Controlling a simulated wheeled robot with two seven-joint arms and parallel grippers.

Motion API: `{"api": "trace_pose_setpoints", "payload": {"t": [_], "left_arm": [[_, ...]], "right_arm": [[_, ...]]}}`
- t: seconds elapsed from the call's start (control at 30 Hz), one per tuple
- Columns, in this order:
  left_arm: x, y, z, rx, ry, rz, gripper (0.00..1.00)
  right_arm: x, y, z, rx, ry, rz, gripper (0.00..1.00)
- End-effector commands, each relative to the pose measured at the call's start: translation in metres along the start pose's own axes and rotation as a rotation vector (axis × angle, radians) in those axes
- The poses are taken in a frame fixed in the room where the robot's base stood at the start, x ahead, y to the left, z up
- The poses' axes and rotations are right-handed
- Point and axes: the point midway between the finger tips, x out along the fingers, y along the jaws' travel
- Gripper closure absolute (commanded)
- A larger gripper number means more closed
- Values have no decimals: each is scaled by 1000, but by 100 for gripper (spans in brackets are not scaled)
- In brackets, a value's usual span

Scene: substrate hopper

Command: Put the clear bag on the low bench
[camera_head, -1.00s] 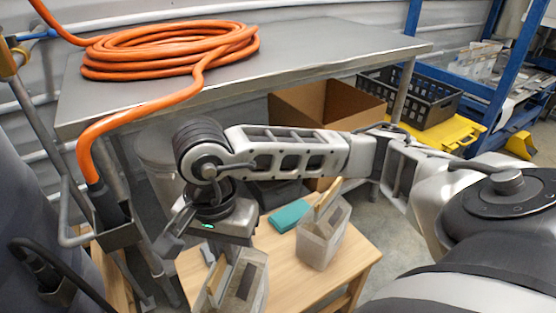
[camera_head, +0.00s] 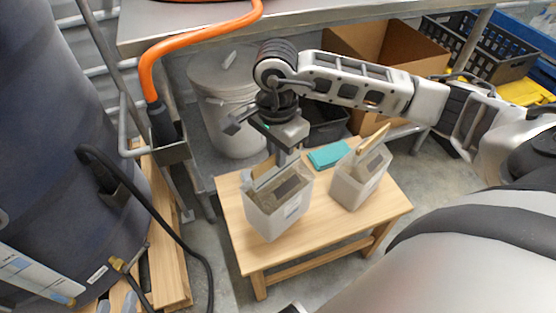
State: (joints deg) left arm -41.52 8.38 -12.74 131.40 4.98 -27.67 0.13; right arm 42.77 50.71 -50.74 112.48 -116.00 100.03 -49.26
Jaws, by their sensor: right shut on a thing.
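The low bench (camera_head: 335,222) is a light wooden table in the middle of the view. My left gripper is not in view.
Behind are a white bucket (camera_head: 225,110), a cardboard box (camera_head: 385,48) and a steel table (camera_head: 190,27) with an orange hose (camera_head: 195,37). A dark drum (camera_head: 60,150) fills the left side. Floor in front is clear.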

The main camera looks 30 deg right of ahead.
Motion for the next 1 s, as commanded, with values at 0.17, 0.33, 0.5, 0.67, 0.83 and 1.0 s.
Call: {"api": "trace_pose_setpoints", "payload": {"t": [0.17,0.33,0.5,0.67,0.83,1.0], "left_arm": [[1,0,3,2,2,0,66],[2,0,4,2,3,0,66],[2,0,3,3,5,0,66],[2,0,3,3,8,0,66],[1,0,2,4,11,1,66],[1,0,1,5,12,2,66]], "right_arm": [[28,-17,-14,-1,-5,1,100],[42,-26,-22,-3,-5,-1,100],[47,-29,-25,-4,-4,-1,100],[62,-32,-27,-4,-5,1,100],[80,-32,-27,-4,-5,-1,100],[81,-32,-27,-5,-4,-3,100]]}}
